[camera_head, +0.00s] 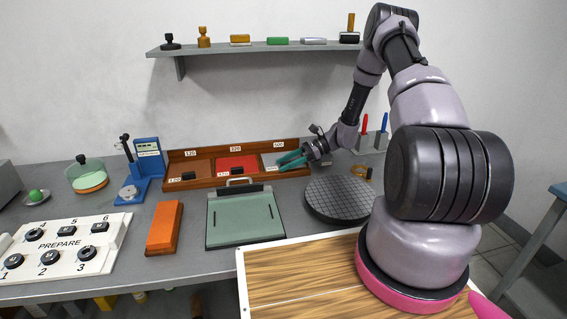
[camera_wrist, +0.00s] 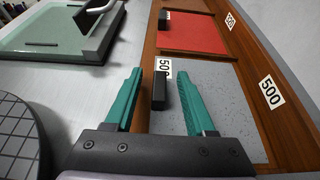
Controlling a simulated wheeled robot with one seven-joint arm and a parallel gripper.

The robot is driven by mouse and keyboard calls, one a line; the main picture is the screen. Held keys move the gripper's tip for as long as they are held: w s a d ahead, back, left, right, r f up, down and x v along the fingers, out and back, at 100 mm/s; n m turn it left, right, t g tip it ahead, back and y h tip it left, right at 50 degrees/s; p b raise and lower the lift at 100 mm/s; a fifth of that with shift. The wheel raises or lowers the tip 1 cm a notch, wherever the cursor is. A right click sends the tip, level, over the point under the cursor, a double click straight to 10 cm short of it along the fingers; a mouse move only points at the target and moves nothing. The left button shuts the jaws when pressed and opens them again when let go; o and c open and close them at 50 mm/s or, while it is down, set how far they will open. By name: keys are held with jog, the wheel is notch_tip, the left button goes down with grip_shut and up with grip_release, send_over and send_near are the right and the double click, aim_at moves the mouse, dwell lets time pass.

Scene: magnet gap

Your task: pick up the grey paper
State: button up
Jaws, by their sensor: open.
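The grey paper (camera_wrist: 226,98) lies in the end compartment of a wooden tray, by labels reading 500. A small dark block (camera_wrist: 158,91) stands at its edge. My gripper (camera_wrist: 165,75) is open, with its two teal fingers over the paper and the block between them. Whether the fingers touch the block cannot be told.
The wooden tray (camera_head: 232,151) also holds a red sheet (camera_head: 238,162) and a brown sheet (camera_head: 190,169). A green-topped board with a handle (camera_head: 245,220) lies in front. A round dark plate (camera_head: 343,198) is at right. An orange block (camera_head: 164,228) is at left.

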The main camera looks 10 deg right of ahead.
grip_shut()
